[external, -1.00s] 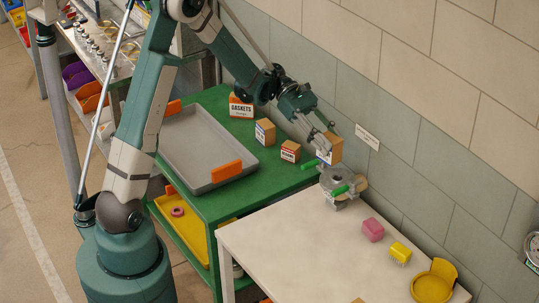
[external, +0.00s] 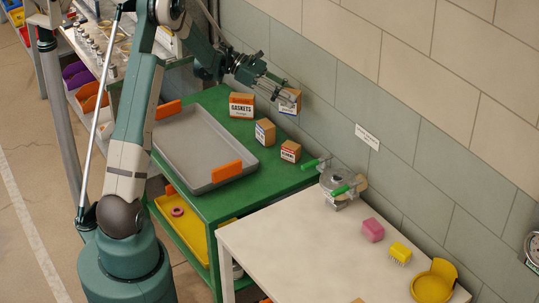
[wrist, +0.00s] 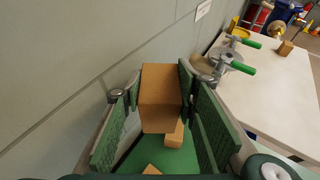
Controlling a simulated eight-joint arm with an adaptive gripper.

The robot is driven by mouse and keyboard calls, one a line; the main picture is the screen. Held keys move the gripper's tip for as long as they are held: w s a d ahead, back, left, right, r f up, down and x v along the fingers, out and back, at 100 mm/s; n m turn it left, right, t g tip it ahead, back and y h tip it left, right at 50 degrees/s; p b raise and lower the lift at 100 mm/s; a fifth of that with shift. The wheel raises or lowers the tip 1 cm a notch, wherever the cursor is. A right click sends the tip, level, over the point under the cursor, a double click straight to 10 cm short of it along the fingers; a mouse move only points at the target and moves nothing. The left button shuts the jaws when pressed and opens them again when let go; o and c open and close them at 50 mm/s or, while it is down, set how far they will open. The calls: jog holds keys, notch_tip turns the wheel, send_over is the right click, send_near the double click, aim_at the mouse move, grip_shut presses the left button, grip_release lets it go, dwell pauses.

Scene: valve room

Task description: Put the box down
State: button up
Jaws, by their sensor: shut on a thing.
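My gripper (external: 280,91) is shut on a brown cardboard box with a white label (external: 290,101). In the wrist view the same box (wrist: 161,95) sits between the two green ribbed finger pads, with my gripper (wrist: 160,90) closed on its sides. The box is held up close to the wall, above the rear of the green bench (external: 218,103). It is to the right of the GASKETS box (external: 242,105). The underside of the held box is hidden in the external view.
Two smaller boxes stand on the green bench, one mid-sized (external: 265,132) and one small with a red label (external: 290,151). A grey tray with orange handles (external: 200,142) fills the left. A white table with a green-handled valve (external: 336,182) is at right.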

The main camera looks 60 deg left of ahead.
jog(key=s+a+f+n+t+y+b, duration=0.1)
jog(key=s+a+f+n+y, duration=0.1)
jog(key=a, duration=1.2)
jog(key=s+a+f+n+t+y+b, duration=0.2)
jog(key=s+a+f, duration=0.1)
jog(key=a, duration=1)
jog(key=s+a+f+n+t+y+b, duration=0.1)
jog(key=s+a+f+n+t+y, duration=0.1)
jog(key=a, duration=1.2)
jog(key=shift+s+a+f+n, duration=0.35)
jog(key=shift+s+n, duration=0.05)
jog(key=shift+s, duration=0.25)
jog(key=b, duration=0.2)
send_over(216, 107)
notch_tip(216, 107, down, 6)
jog(key=shift+f, duration=0.15)
jog(key=shift+s, duration=0.1)
jog(key=shift+f+b, duration=0.3)
jog(key=shift+f, duration=1.55)
jog(key=shift+f, duration=0.15)
